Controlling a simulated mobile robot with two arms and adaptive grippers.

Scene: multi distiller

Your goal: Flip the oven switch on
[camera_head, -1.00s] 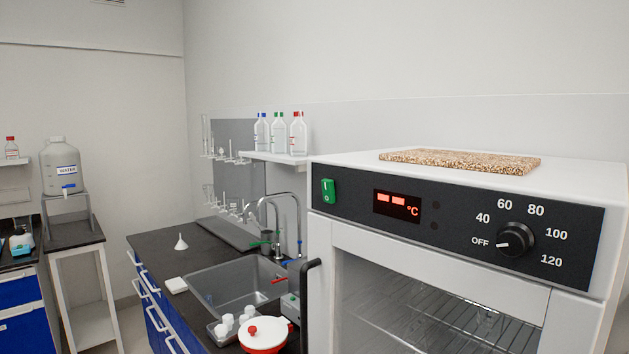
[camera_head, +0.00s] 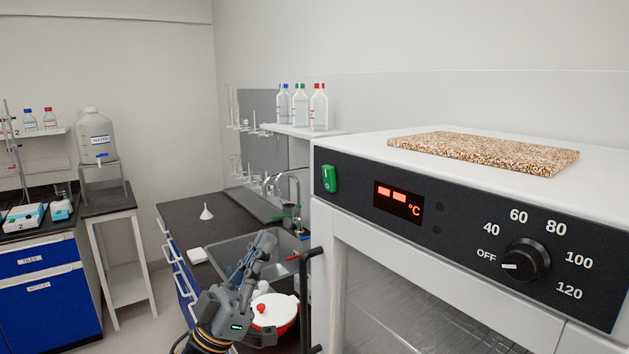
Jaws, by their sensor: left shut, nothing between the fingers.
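The oven (camera_head: 420,262) is a white box with a dark front panel on the right. Its green rocker switch (camera_head: 329,179) sits at the panel's left end. The red display (camera_head: 398,200) is lit with two dashes and °C. The black dial (camera_head: 525,261) has its white mark toward OFF. My left gripper (camera_head: 268,243) is shut and empty, pointing up in front of the sink, below and left of the switch and apart from it in the picture. My right gripper is out of view.
A black door handle (camera_head: 307,300) stands upright at the oven's left edge. A sink (camera_head: 222,247) with a tap (camera_head: 290,180) and a white pot with a red knob (camera_head: 273,312) lie behind my left arm. A speckled board (camera_head: 485,152) rests on the oven.

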